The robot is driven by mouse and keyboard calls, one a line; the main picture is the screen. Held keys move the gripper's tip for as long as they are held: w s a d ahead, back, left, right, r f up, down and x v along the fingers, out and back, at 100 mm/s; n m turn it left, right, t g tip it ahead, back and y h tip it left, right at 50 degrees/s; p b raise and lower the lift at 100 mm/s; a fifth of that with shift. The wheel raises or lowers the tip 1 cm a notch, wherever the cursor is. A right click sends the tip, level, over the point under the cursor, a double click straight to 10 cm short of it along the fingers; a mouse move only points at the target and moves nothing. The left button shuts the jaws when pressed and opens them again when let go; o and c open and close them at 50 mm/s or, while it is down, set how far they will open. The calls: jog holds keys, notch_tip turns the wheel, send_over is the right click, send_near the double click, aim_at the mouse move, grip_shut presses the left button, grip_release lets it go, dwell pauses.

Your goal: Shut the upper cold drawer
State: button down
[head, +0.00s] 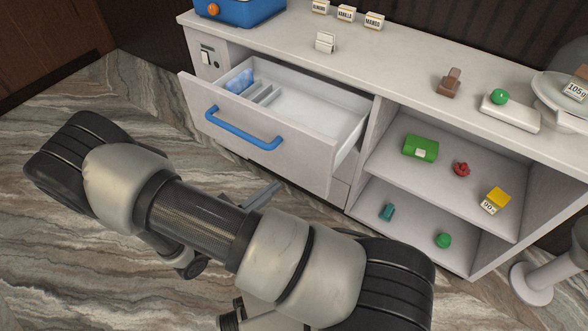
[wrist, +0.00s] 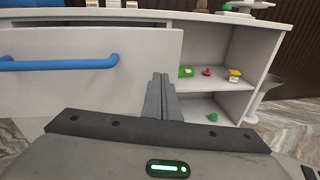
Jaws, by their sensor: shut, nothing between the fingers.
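The upper cold drawer (head: 250,142) stands pulled out of the white counter, its inside showing from above. It has a white front and a blue bar handle (head: 243,128), which is also at the left in the wrist view (wrist: 60,63). Inside it are a blue pack (head: 239,80) and pale dividers at the left end; the rest of its floor is bare. My gripper (head: 275,188) is shut and empty, in front of the drawer front. In the wrist view its fingers (wrist: 160,80) point toward the right part of the front, right of the handle. I cannot tell whether they touch it.
Open shelves right of the drawer hold a green box (head: 420,148), a red item (head: 461,169), a yellow block (head: 498,196) and other small things. A blue appliance (head: 240,10), small label cards and a scale (head: 560,100) stand on the counter top. The marble floor in front is clear.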

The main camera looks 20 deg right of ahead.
notch_tip(320, 180, down, 4)
jog(key=n+t, duration=0.2)
jog(key=b, duration=0.3)
send_near(303, 158)
jog(key=shift+n+t+y, duration=0.3)
jog(key=shift+n, duration=0.1)
jog(key=x, duration=0.6)
jog(key=shift+s+d, duration=0.1)
jog(key=shift+d, duration=0.25)
jog(key=shift+d, duration=0.1)
jog(key=x, duration=2.5)
jog(key=shift+b, duration=0.3)
jog(key=shift+d+r, duration=0.1)
jog(key=shift+r, duration=0.25)
